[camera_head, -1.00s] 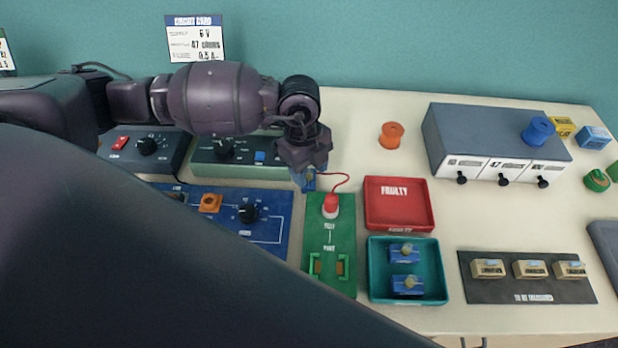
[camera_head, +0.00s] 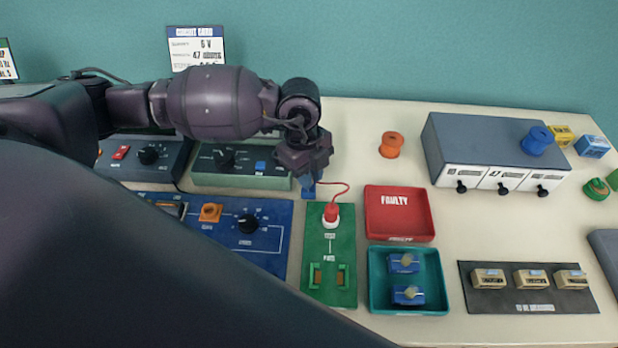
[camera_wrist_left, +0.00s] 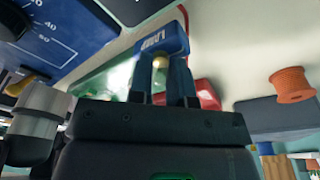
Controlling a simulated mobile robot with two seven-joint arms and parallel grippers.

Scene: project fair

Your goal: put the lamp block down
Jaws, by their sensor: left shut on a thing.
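My left gripper (camera_head: 308,180) is shut on a blue lamp block (camera_head: 309,190), just behind the green test board (camera_head: 342,243). In the left wrist view, the lamp block (camera_wrist_left: 165,38) shows its LAMP label, and its yellowish bulb sits between the fingers (camera_wrist_left: 161,85). I cannot tell whether the block touches the table. Two similar blue lamp blocks (camera_head: 404,263) lie in the teal tray (camera_head: 373,291). My right gripper is not in view.
The red FAULTY tray (camera_head: 400,217) is to the right. A blue panel (camera_head: 272,236) lies to the left.

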